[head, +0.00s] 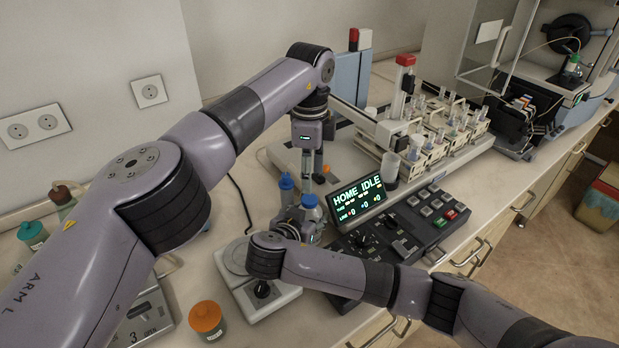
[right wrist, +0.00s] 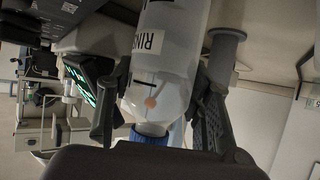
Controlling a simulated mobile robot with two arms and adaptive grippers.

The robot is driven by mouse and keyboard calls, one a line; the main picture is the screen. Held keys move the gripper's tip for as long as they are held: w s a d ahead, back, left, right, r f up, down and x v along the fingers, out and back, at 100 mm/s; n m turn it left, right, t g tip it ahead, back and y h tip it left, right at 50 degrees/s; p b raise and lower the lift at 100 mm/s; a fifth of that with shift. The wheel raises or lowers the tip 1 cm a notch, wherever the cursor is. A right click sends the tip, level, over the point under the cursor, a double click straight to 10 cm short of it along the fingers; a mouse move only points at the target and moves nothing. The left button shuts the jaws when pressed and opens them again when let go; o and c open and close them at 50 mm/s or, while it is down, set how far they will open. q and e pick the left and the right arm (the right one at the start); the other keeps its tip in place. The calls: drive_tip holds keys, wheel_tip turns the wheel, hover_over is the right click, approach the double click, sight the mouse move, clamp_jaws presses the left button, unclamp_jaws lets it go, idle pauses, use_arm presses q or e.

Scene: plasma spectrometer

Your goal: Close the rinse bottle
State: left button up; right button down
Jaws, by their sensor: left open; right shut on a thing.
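The rinse bottle (head: 313,214), a clear bottle with a blue cap (head: 309,200), stands upright beside the black control panel in the head view. My right gripper (head: 299,224) is shut on its body, partly hiding it. In the right wrist view the bottle (right wrist: 165,75) sits between the two fingers, with part of a "RIN" label and the blue cap (right wrist: 150,132) near the palm. My left gripper (head: 306,176) is open, pointing down just above the cap. Whether it touches the cap, and how tightly the cap sits, I cannot tell.
Another blue-topped bottle (head: 286,186) stands close behind on the left. The control panel (head: 402,226) with its lit display (head: 358,197) is at the right. A white device (head: 274,301) is in front, and an orange-lidded jar (head: 206,320) stands front left.

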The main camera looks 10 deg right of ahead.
sight(310, 199)
use_arm(q)
drive_tip(key=shift+r, duration=0.95)
drive_tip(key=shift+f, duration=0.1)
drive_tip(key=shift+f, duration=3.95)
drive_tip(key=shift+s, duration=0.1)
clamp_jaws()
drive_tip(key=shift+o, duration=0.3)
unclamp_jaws()
drive_tip(key=shift+r, duration=0.15)
